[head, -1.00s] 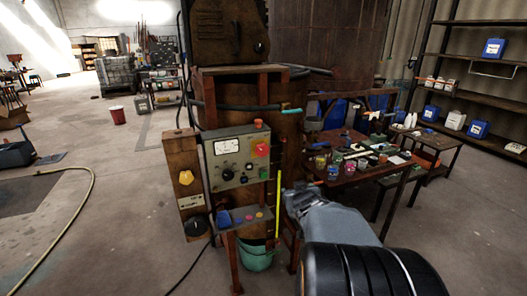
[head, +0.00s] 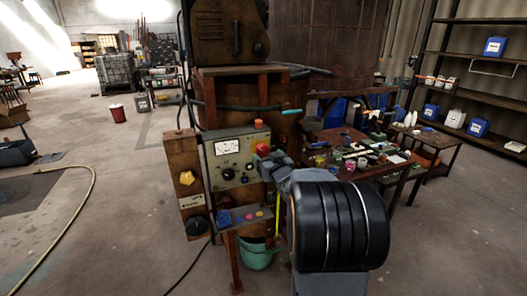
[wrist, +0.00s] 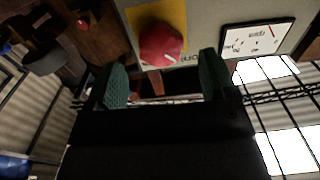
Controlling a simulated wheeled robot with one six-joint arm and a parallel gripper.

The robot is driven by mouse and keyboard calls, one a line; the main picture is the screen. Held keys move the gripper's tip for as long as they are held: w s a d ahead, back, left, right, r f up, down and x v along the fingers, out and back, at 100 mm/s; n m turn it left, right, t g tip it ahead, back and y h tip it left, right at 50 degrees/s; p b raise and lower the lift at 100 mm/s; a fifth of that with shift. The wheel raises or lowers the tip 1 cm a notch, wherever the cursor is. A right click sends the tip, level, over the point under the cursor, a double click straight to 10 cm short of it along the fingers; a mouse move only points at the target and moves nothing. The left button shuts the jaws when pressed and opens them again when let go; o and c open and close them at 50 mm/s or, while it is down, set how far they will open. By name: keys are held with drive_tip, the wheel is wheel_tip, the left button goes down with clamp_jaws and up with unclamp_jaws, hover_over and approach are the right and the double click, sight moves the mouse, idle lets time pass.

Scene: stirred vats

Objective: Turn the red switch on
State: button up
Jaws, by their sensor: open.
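The red switch (head: 263,149) is a round knob at the upper right of the grey control panel (head: 222,150). In the wrist view the red switch (wrist: 160,45) sits on a yellow plate (wrist: 148,16), with a light mark on its face. My gripper (head: 271,164) is close in front of the panel's right side and hides part of it. In the wrist view my gripper (wrist: 162,66) is open, with a green-padded finger on each side. The knob lies between the fingers' lines, just beyond the tips. I cannot tell if they touch it.
A white dial meter (head: 228,147) is on the panel. A post with a yellow knob (head: 187,178) stands left. A small shelf with coloured buttons (head: 237,220) juts out below. A cluttered table (head: 350,150) stands right. The floor at left is mostly open.

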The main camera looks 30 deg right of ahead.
sight(263, 152)
drive_tip(key=shift+w+d+p, duration=0.2)
drive_tip(key=shift+w+d, duration=0.05)
drive_tip(key=shift+w, duration=0.85)
drive_tip(key=shift+w+d+p, duration=0.15)
drive_tip(key=shift+w+d, duration=0.05)
drive_tip(key=shift+w, duration=0.9)
drive_tip(key=c, duration=0.9)
